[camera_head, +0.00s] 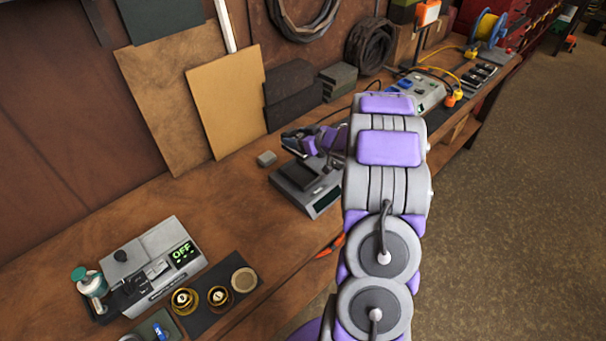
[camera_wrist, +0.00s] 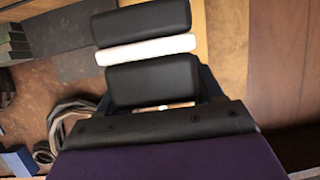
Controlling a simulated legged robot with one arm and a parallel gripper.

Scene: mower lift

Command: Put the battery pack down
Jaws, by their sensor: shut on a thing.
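My gripper (camera_wrist: 148,48) is shut on a pale, narrow thing (camera_wrist: 146,49), seen edge-on between its two black finger pads in the wrist view. This fits the battery pack, but most of it is hidden by the pads. In the head view my gripper (camera_head: 298,138) is above or just behind a grey bench device with a dark top (camera_head: 296,175). The pack cannot be made out clearly there, and I cannot tell whether it touches anything below.
A small grey block (camera_head: 266,158) lies left of the device. A grey unit reading OFF (camera_head: 155,262) and a dark mat with round pieces (camera_head: 244,280) are at the near left. Boards (camera_head: 228,105) lean on the wall. Bare bench (camera_head: 215,190) lies between.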

